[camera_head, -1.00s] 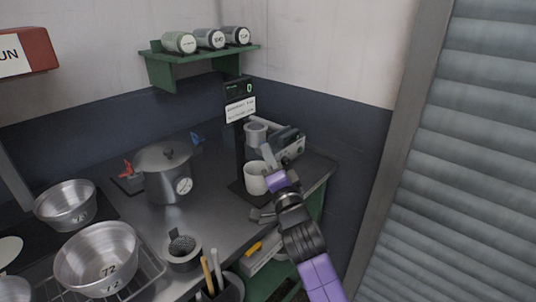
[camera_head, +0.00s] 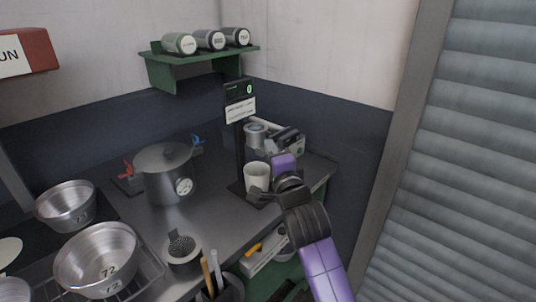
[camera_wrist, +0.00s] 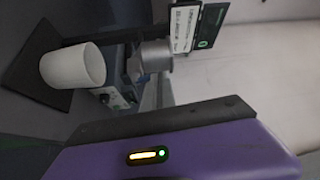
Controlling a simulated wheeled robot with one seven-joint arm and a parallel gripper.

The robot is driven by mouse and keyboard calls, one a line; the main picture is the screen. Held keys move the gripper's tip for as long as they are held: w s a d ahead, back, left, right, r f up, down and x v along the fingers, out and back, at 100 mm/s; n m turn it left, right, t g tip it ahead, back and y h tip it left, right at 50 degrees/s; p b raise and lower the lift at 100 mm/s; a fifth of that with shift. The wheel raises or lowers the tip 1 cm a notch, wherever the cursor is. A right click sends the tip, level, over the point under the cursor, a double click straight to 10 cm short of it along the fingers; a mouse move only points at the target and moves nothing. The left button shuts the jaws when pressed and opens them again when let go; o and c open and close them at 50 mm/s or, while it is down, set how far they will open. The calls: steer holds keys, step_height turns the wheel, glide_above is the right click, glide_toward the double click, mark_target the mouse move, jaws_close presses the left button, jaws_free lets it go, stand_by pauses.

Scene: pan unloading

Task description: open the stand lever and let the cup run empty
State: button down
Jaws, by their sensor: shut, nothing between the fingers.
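The stand (camera_head: 240,150) is a dark upright post with a small green-lit display on top, at the back right of the counter. Its metal cup (camera_head: 255,134) is held partway up; in the wrist view the cup (camera_wrist: 156,55) appears sideways. A white mug (camera_head: 257,174) stands below on the dark base plate and also shows in the wrist view (camera_wrist: 75,67). I cannot make out the lever clearly, nor the cup's contents.
A lidded pot (camera_head: 168,172) stands left of the stand, with metal bowls (camera_head: 97,258) farther left. A grey device (camera_head: 289,140) sits behind my arm. A dark holder (camera_head: 184,250) and utensils (camera_head: 213,272) are in front. The counter between pot and stand is clear.

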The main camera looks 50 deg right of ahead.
steer(key=m+g+p, duration=0.1)
steer(key=p, duration=0.1)
steer(key=d+m+g+y+p, duration=0.1)
steer(key=m, duration=0.1)
steer(key=d+m+y+p, duration=0.1)
steer(key=p, duration=0.1)
steer(key=shift+d+r+m+g+p, duration=0.15)
steer(key=shift+r+m+g+p, duration=0.15)
steer(key=shift+r+m+g, duration=0.1)
